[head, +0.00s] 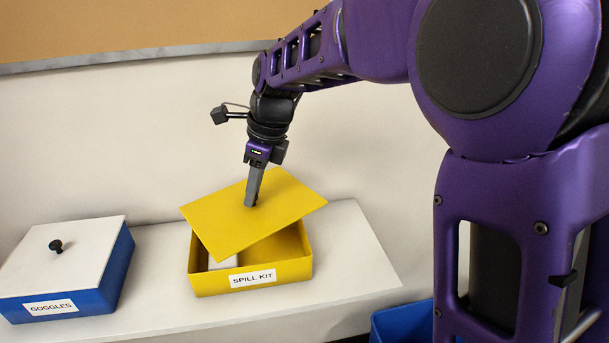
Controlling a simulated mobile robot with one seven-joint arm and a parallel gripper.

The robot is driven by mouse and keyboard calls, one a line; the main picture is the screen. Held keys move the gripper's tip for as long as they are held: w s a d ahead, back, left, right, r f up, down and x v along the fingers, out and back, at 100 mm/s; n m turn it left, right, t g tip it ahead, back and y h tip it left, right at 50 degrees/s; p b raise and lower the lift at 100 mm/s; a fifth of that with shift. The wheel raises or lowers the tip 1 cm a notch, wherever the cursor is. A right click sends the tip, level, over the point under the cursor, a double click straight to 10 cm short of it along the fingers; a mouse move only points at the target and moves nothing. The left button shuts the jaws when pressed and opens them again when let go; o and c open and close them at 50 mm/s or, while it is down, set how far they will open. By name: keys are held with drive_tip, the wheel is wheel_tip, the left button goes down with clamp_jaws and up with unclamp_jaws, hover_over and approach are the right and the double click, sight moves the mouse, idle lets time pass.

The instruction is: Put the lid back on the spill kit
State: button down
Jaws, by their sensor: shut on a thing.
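The spill kit (294,272) is an open yellow box with a white "SPILL KIT" label on its front, standing on a white shelf. Its flat yellow lid (217,222) is above the box, turned at an angle to it, so the front right part of the opening shows. Something white (222,262) lies inside the box. My gripper (251,202) points down and is shut at the middle of the lid; the knob it would grip is mostly hidden by the fingers. I cannot tell whether the lid touches the rim at the back.
A blue box (112,278) with a white lid, a black knob and a "GOGGLES" label stands to the left on the white shelf (350,250). The shelf is bare right of the spill kit. A blue bin (400,322) is below at the right. A wall rises behind.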

sight(246, 208)
drive_tip(key=shift+s+a+r, duration=0.15)
drive_tip(key=shift+s+a, duration=0.2)
drive_tip(key=shift+a, duration=0.3)
drive_tip(key=shift+s+a+f+n, duration=0.15)
drive_tip(key=shift+a+f+n, duration=0.05)
drive_tip(key=shift+a+n, duration=0.1)
wheel_tip(246, 208, down, 4)
drive_tip(key=b, duration=0.4)
drive_tip(key=shift+d+f+b, duration=0.1)
drive_tip(key=shift+f+b, duration=0.05)
drive_tip(key=shift+b, duration=0.2)
drive_tip(key=shift+f, duration=0.9)
drive_tip(key=shift+r, duration=0.1)
drive_tip(key=shift+f+p, duration=0.2)
drive_tip(key=shift+p, duration=0.55)
idle(0.9)
drive_tip(key=shift+c, duration=0.6)
unclamp_jaws()
